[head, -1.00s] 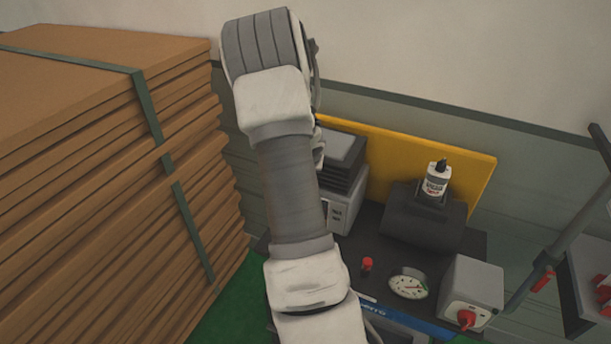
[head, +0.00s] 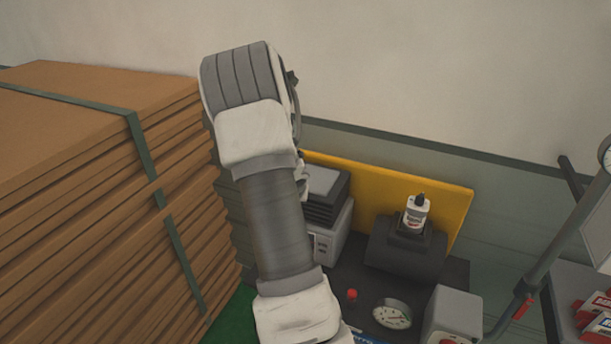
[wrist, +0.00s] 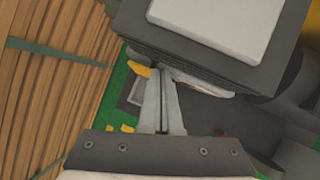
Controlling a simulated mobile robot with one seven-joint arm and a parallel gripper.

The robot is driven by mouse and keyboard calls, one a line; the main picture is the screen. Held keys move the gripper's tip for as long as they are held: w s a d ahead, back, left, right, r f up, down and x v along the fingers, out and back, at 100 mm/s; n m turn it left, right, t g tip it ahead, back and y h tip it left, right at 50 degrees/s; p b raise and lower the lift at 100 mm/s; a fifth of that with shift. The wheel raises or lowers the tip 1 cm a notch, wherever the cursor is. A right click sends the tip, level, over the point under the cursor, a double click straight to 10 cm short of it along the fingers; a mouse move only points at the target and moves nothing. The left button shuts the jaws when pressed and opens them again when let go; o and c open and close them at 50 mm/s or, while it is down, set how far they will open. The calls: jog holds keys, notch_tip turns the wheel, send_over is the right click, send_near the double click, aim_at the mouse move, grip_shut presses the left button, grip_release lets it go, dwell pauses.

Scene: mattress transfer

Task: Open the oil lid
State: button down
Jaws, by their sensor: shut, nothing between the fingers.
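A white oil bottle (head: 415,213) with a dark cap (head: 421,199) stands upright on a dark block on the machine (head: 345,270). In the head view my arm stands in front of the machine's left side, left of the bottle, and my gripper is hidden behind my wrist. In the wrist view my gripper (wrist: 161,72) shows with its two fingers together and nothing between them. Its tips are close to a dark box with a pale top (wrist: 212,22); I cannot tell whether they touch. The bottle does not show clearly in the wrist view.
A tall strapped stack of brown boards (head: 90,190) stands at the left, close to my arm. A yellow panel (head: 375,190) is behind the machine. A gauge (head: 391,314) and red knob (head: 352,295) are on its front. A grey post (head: 560,245) stands at the right.

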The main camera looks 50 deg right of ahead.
notch_tip(320, 180, up, 10)
jog(key=s+d, duration=0.1)
jog(key=d, duration=0.1)
jog(key=shift+s+f, duration=0.25)
jog(key=shift+s, duration=0.05)
jog(key=w+a+r+m+t+h+b, duration=0.2)
jog(key=a+r+m+t+h+b, duration=0.15)
jog(key=a+r+m, duration=0.9)
jog(key=s+a+f+m+g+y+b, duration=0.1)
jog(key=s+a+f+m+y+b, duration=0.1)
jog(key=s+a+m, duration=0.4)
jog(key=s+a+f+m+g+y+b, duration=0.1)
jog(key=s+a+m+y, duration=0.4)
jog(key=s+a, duration=0.9)
jog(key=a+f+m+b, duration=0.1)
jog(key=a, duration=0.5)
jog(key=shift+s+m, duration=0.2)
jog(key=shift+m, duration=0.15)
